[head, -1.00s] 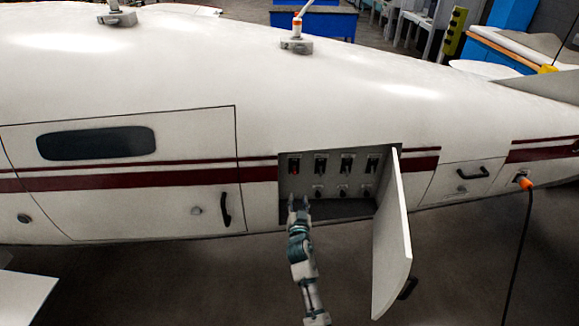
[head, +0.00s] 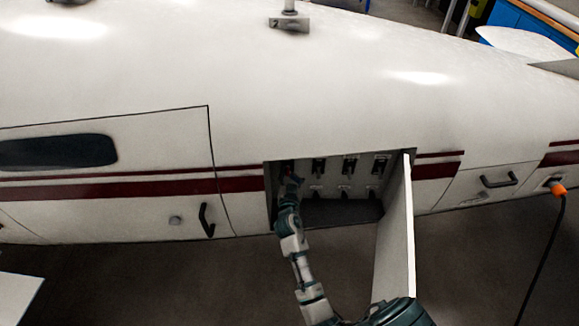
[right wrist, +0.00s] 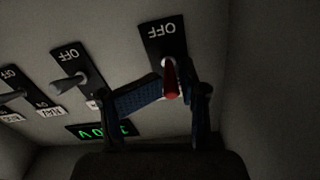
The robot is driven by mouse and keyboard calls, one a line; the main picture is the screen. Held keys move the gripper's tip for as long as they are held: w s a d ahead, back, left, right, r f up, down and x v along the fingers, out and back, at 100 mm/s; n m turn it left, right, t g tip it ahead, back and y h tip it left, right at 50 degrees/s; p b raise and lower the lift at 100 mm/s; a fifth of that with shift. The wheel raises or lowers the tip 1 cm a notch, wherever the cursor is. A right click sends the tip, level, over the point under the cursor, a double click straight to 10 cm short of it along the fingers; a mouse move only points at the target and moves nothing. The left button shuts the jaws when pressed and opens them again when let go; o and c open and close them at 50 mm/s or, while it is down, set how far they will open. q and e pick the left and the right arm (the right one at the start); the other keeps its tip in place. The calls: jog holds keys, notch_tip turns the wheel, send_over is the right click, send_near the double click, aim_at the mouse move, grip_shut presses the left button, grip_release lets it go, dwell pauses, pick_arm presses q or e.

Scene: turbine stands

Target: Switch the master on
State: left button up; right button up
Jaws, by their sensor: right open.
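The master switch is taken to be the leftmost one, with the red lever (right wrist: 171,82). In the right wrist view its plate reads OFF, upside down. In the head view this switch (head: 287,167) is partly hidden by my right gripper (head: 291,185). In the right wrist view my right gripper (right wrist: 178,95) is open, one finger on each side of the red lever. I cannot tell whether a finger touches it. My left gripper is not in view.
Grey-lever switches (right wrist: 70,83) stand beside the red one, with a green-lit display (right wrist: 102,130) nearby. The open white door (head: 397,235) juts out right of the recess. The white aircraft body (head: 330,90) surrounds it. An orange plug with a cable (head: 557,188) is far right.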

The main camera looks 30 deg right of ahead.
jog(key=shift+w+d+f, duration=0.25)
jog(key=shift+d, duration=0.15)
jog(key=shift+a+r, duration=0.15)
jog(key=shift+a, duration=0.3)
jog(key=shift+s+a+r, duration=0.1)
jog(key=shift+a+r, duration=0.1)
jog(key=shift+a, duration=0.25)
jog(key=shift+s+a+r, duration=0.1)
jog(key=shift+a+r, duration=0.1)
jog(key=shift+a, duration=0.2)
grip_shut()
jog(key=shift+d+r, duration=0.15)
jog(key=shift+d, duration=0.15)
jog(key=shift+w+d+r+g+y+p, duration=0.15)
jog(key=shift+r+g+y+p, duration=0.2)
jog(key=shift+g+p, duration=0.25)
jog(key=shift+w+r+g+y, duration=0.1)
jog(key=shift+g+y, duration=0.15)
jog(key=shift+g, duration=0.05)
jog(key=shift+w+g+y+p, duration=0.1)
jog(key=shift+g+y+p, duration=0.25)
jog(key=shift+g, duration=0.25)
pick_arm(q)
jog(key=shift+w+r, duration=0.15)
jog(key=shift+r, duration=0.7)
pick_arm(e)
jog(key=shift+d, duration=0.1)
